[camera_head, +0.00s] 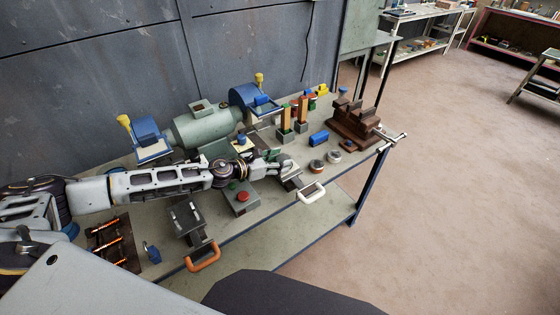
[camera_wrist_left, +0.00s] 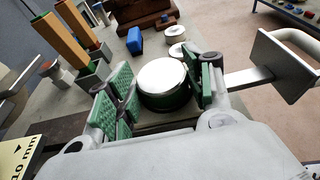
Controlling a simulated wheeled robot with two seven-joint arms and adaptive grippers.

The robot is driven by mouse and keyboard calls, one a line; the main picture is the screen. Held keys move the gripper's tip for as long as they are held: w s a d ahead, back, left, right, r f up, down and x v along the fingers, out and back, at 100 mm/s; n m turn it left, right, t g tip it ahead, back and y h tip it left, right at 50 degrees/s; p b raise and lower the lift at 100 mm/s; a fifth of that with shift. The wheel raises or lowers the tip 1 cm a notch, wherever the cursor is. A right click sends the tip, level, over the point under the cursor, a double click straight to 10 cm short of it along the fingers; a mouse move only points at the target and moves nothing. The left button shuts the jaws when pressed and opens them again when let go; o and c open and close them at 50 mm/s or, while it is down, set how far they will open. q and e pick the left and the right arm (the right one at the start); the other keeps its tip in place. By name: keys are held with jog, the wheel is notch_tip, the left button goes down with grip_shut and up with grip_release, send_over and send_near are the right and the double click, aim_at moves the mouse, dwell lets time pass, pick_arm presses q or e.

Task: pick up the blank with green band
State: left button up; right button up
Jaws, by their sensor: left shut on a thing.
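The blank with green band (camera_wrist_left: 163,82) is a short round puck with a pale metal top and a dark green side. It sits between the green-padded fingers of my left gripper (camera_wrist_left: 160,88), which is shut on it. In the head view my left gripper (camera_head: 276,160) is over the workbench, and the blank is not clear there. I cannot tell whether the blank still touches the bench. My right gripper is not in view.
Other round blanks (camera_head: 317,165) lie right of my gripper, near a blue block (camera_head: 320,138) and a brown vise (camera_head: 352,128). Wooden bars (camera_head: 286,120) stand in holders behind. A bench grinder (camera_head: 205,128) stands at the back. A white handle (camera_head: 312,193) is at the front edge.

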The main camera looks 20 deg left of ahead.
pick_arm(q)
notch_tip(320, 180, up, 10)
jog(key=p, duration=0.5)
dwell(0.4)
dwell(0.7)
